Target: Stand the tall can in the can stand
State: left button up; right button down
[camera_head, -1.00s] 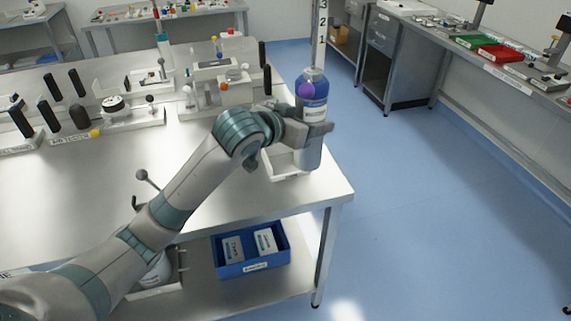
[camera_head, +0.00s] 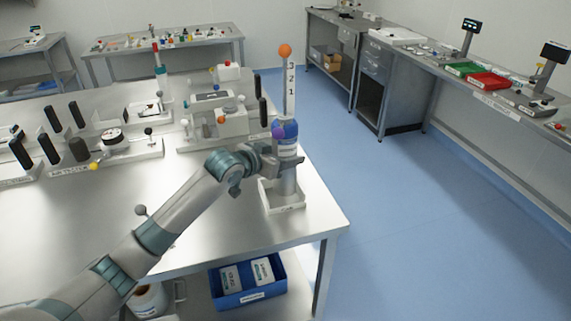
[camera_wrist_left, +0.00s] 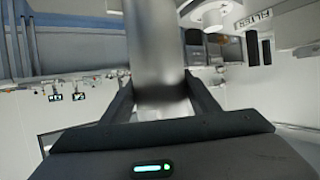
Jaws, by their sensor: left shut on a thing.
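The tall can (camera_head: 288,179) has a grey metal body and a blue upper part with a white label, and a purple ball shows at its side. It looks upright. My left gripper (camera_head: 287,160) is shut around it at mid-height. In the left wrist view the can (camera_wrist_left: 155,50) is a blurred grey cylinder between the two fingers (camera_wrist_left: 162,92). The can stand (camera_head: 284,208) is a low white square holder near the table's right edge. The can's lower end is over or within its rim; I cannot tell whether it touches the bottom. My right gripper is out of view.
A post with numbers and an orange ball (camera_head: 285,51) rises behind the can. White fixtures with black handles (camera_head: 133,148) stand at the table's back and left. A blue bin (camera_head: 248,298) sits on the lower shelf. The front tabletop is mostly clear.

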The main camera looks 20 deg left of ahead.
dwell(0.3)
pick_arm(q)
jog(key=shift+f+p, duration=0.8)
jog(key=shift+f, duration=1.25)
jog(key=o, duration=1.6)
jog(key=shift+o, duration=0.2)
